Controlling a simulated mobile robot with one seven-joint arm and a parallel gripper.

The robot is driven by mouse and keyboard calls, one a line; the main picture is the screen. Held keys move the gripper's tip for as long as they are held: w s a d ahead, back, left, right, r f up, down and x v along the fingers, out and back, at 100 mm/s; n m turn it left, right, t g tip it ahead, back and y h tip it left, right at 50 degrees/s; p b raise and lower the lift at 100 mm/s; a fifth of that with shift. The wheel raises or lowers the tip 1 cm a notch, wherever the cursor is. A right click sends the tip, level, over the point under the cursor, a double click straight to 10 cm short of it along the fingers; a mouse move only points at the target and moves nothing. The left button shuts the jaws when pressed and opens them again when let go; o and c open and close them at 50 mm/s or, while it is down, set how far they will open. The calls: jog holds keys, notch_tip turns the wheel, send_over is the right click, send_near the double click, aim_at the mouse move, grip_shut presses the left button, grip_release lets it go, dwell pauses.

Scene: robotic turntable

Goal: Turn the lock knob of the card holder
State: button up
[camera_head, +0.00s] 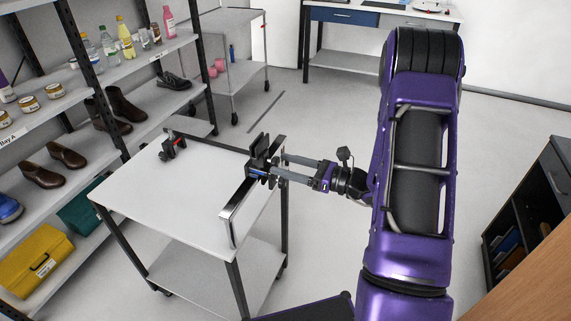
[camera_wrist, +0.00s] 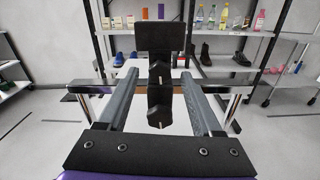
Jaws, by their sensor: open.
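The black card holder (camera_head: 259,146) is mounted on the metal handle bar of a white cart, with its plate standing up. In the wrist view its plate (camera_wrist: 159,37) is straight ahead. Below the plate, a dark knob-like part (camera_wrist: 159,106) with a small light pin faces me; I cannot tell for sure that it is the lock knob. My gripper (camera_head: 279,165) reaches the holder from the right. Its two long grey fingers are open and lie on either side of the dark parts in the wrist view (camera_wrist: 159,76), with visible gaps. Nothing is gripped.
The metal handle bar (camera_head: 238,207) runs along the near side. Shelves with bottles and shoes (camera_head: 118,105) stand at left. A dark cabinet (camera_head: 530,210) is at right.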

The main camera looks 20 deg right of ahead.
jog(key=shift+w+a, duration=0.15)
jog(key=shift+a, duration=0.05)
grip_shut()
dwell(0.3)
jog(key=shift+f+n+b, duration=0.15)
jog(key=shift+n+b, duration=0.25)
jog(key=shift+b, duration=0.1)
jog(key=n+b, duration=0.2)
jog(key=b, duration=0.1)
jog(key=shift+f+n, duration=0.1)
jog(key=shift+n, duration=0.3)
jog(key=n+b, duration=0.3)
jog(key=shift+r+n+b, duration=0.2)
jog(key=shift+n+b, duration=0.3)
jog(key=shift+b, duration=0.15)
